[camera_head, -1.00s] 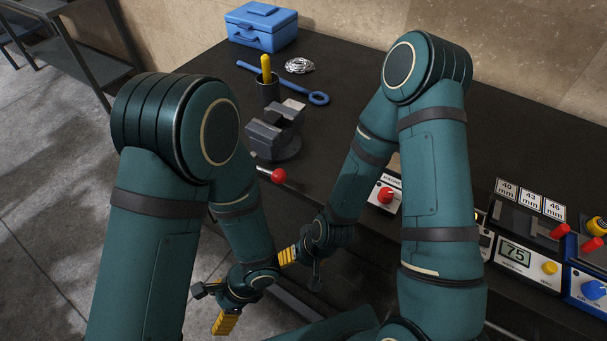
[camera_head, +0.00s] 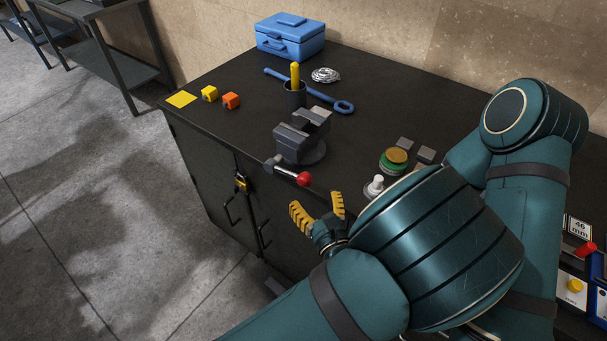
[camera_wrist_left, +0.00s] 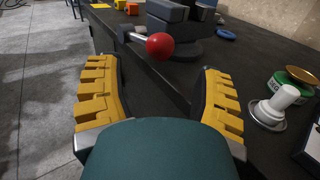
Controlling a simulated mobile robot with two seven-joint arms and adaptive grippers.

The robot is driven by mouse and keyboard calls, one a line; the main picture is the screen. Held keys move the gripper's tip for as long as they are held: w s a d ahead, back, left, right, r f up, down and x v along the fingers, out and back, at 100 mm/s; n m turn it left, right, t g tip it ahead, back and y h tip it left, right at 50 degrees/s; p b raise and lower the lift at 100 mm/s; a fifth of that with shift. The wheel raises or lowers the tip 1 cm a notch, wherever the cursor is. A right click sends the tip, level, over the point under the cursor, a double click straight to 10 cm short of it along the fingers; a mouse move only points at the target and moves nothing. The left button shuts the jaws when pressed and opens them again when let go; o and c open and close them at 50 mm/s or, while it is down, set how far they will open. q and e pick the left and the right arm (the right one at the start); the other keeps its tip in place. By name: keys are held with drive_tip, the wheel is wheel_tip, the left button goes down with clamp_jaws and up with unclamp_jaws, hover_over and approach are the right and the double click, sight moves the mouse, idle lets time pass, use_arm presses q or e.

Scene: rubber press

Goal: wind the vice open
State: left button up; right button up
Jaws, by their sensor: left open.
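The dark grey vice (camera_head: 300,137) stands on the black workbench near its front edge. Its handle, a bar with a red ball knob (camera_head: 304,179), sticks out over the front edge. My left gripper (camera_head: 319,212) is open and empty, just below and to the right of the knob in the head view. In the left wrist view, the red knob (camera_wrist_left: 160,46) lies ahead, beyond and between the open yellow fingers (camera_wrist_left: 158,95), not touching them. The vice body (camera_wrist_left: 180,25) shows behind the knob, its top cut off. My right gripper is hidden or out of the head view.
Yellow (camera_head: 209,93) and orange (camera_head: 231,100) blocks lie left. A green-and-gold stack (camera_head: 394,160) and white knob (camera_head: 376,185) stand right.

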sight(303, 175)
use_arm(q)
drive_tip(key=x, duration=0.8)
drive_tip(key=shift+w+a, duration=0.1)
drive_tip(key=shift+w, duration=0.2)
drive_tip(key=shift+s, duration=0.1)
clamp_jaws()
drive_tip(key=shift+r, duration=0.1)
